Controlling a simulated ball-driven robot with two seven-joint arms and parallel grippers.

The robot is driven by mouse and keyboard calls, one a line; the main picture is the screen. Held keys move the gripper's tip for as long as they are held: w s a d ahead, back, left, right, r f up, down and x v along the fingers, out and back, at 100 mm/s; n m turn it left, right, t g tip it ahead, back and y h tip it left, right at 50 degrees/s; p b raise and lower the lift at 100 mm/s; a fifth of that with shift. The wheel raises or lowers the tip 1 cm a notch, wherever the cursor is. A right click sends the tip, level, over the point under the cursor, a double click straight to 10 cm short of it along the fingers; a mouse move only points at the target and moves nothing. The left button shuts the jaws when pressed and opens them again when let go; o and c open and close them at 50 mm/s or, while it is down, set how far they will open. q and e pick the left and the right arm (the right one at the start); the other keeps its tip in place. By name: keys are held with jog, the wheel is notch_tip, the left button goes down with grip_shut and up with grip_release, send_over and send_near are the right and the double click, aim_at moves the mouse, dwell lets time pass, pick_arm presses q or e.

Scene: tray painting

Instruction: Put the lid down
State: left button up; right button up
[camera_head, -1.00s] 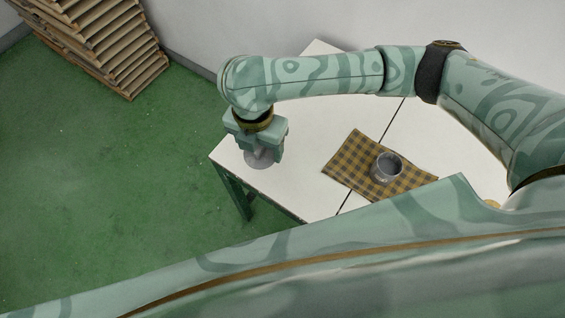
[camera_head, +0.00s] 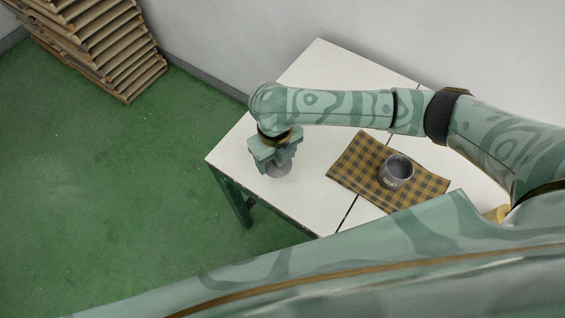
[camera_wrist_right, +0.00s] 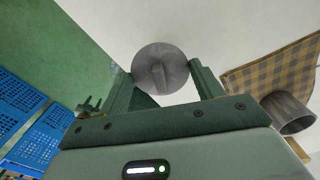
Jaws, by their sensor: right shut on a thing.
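The lid (camera_head: 279,170) is a round grey disc with a raised grip bar. It shows below my right gripper (camera_head: 277,157), over the left part of the white table (camera_head: 310,185). In the right wrist view the lid (camera_wrist_right: 160,68) sits between the two fingertips of my right gripper (camera_wrist_right: 165,78), which is shut on it. I cannot tell whether the lid touches the table. A grey cup (camera_head: 396,172) stands upright and open on a checked cloth (camera_head: 352,165), to the right of the lid. My left gripper is out of view.
A stack of wooden pallets (camera_head: 105,50) stands on the green floor at the upper left. Blue crates (camera_wrist_right: 38,130) show at the left in the right wrist view. The tabletop between lid and cloth is clear. The table's left edge is close to the lid.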

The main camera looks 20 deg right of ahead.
jog(key=shift+w+d+f, duration=0.2)
jog(key=shift+d+f, duration=0.2)
jog(key=shift+f, duration=0.15)
jog(key=f+b, duration=0.1)
jog(key=d+f+b, duration=0.1)
jog(key=f, duration=0.1)
jog(key=f+b, duration=0.1)
jog(key=shift+w+d+f, duration=0.15)
jog(key=shift+w+f, duration=0.15)
jog(key=shift+f, duration=0.1)
jog(key=shift+r, duration=0.2)
jog(key=shift+f, duration=0.15)
jog(key=o, duration=1)
jog(key=shift+c, duration=0.2)
notch_tip(320, 180, up, 12)
jog(key=p, duration=0.6)
jog(key=shift+r, duration=0.2)
jog(key=shift+s+f, duration=0.1)
